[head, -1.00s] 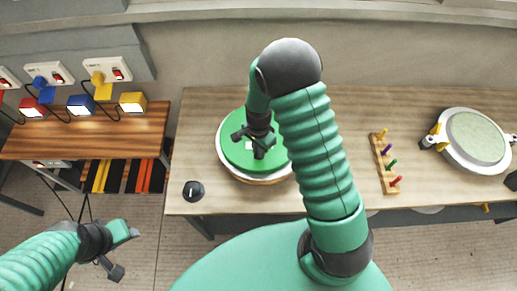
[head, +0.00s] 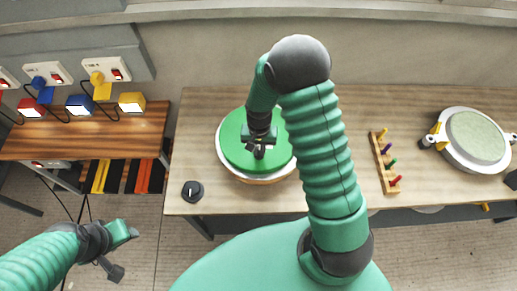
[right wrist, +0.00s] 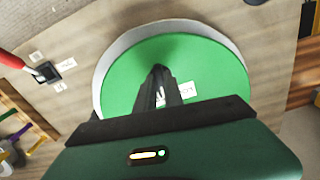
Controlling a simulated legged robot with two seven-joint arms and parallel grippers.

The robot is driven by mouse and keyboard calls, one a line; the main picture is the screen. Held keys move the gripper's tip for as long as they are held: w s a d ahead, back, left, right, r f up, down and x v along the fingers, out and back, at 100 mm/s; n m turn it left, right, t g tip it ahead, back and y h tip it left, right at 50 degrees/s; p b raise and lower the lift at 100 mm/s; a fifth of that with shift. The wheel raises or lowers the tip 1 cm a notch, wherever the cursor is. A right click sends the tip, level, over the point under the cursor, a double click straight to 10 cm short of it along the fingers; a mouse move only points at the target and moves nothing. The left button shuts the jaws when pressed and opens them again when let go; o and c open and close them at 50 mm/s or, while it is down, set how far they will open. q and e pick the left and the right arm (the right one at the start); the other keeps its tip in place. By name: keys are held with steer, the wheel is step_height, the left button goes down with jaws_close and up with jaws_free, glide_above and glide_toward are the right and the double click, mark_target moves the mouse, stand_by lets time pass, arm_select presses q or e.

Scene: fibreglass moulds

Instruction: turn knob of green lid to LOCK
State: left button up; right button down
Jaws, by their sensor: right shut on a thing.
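The green lid (head: 234,153) sits on a round white-rimmed mould on the wooden table in the head view. It also fills the middle of the right wrist view (right wrist: 205,65). My right gripper (head: 258,150) reaches down over the lid's middle and is shut on the knob there. The knob itself is mostly hidden by the fingers (right wrist: 158,85), and a white label with partly covered lettering shows beside them. My left gripper (head: 124,252) hangs over the floor at the lower left, away from the table, with its fingers apart.
A small black dial (head: 192,191) lies at the table's left front. A wooden rack with coloured pegs (head: 384,162) and a second round mould (head: 477,137) stand to the right.

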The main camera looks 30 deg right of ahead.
steer(key=n, duration=0.5)
steer(key=shift+d, duration=0.15)
steer(key=n+p, duration=0.1)
steer(key=n, duration=0.4)
steer(key=shift+d, duration=0.1)
steer(key=shift+n, duration=0.3)
steer(key=c, duration=1.4)
jaws_free()
steer(key=shift+c, duration=0.2)
step_height(320, 180, up, 17)
steer(key=b, duration=0.2)
